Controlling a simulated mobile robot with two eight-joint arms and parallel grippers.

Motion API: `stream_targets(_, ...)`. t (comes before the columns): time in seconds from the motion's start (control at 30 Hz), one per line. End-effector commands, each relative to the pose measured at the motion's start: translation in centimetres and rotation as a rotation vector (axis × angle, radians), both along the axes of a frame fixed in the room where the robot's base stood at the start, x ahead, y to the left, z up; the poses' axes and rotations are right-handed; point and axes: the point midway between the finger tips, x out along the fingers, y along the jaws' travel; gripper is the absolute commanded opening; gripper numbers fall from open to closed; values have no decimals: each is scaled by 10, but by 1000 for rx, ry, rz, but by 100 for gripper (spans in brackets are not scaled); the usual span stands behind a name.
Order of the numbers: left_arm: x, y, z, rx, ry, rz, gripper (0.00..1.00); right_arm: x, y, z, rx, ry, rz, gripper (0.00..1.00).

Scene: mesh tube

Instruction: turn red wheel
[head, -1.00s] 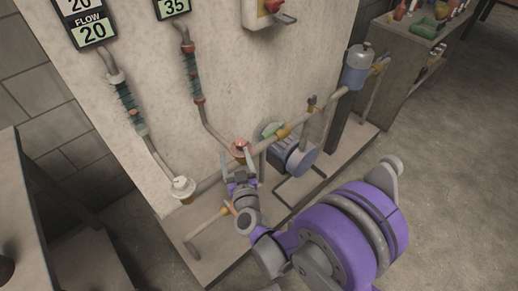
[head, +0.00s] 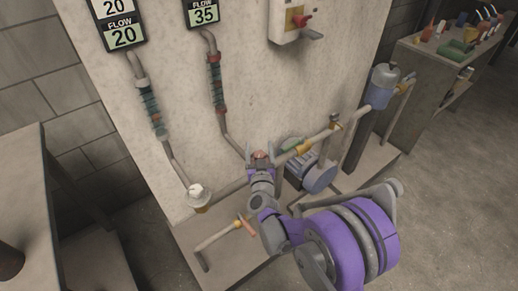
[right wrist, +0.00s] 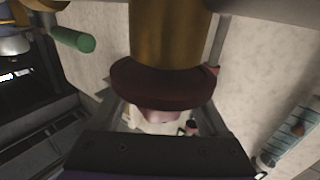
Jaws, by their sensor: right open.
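The red wheel (head: 260,156) sits on the pipe low on the wall panel, mostly hidden by my right gripper in the head view. In the right wrist view the wheel (right wrist: 163,88) is a dark red disc on a brass valve body (right wrist: 170,35), close in front of the gripper. My right gripper (head: 262,154) is open, with one finger on each side of the wheel. I cannot tell whether the fingers touch it. My left gripper is not in view.
A white wheel (head: 198,195) is on the pipe to the left. A blue-grey motor (head: 318,176) and a blue canister (head: 383,86) are to the right. Flow displays (head: 121,35) and a red-knobbed switch box (head: 300,18) are above. A dark shelf (head: 440,65) stands far right.

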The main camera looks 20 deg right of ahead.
Motion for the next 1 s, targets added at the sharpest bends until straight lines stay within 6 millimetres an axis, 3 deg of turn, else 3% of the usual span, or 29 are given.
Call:
stream_targets(0.27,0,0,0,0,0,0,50,1,0,0,0,0,0,76)
stream_targets(0.7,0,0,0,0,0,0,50,1,0,0,0,0,0,0)
stream_targets(1.0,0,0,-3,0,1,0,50,1,0,0,2,0,-36,0)
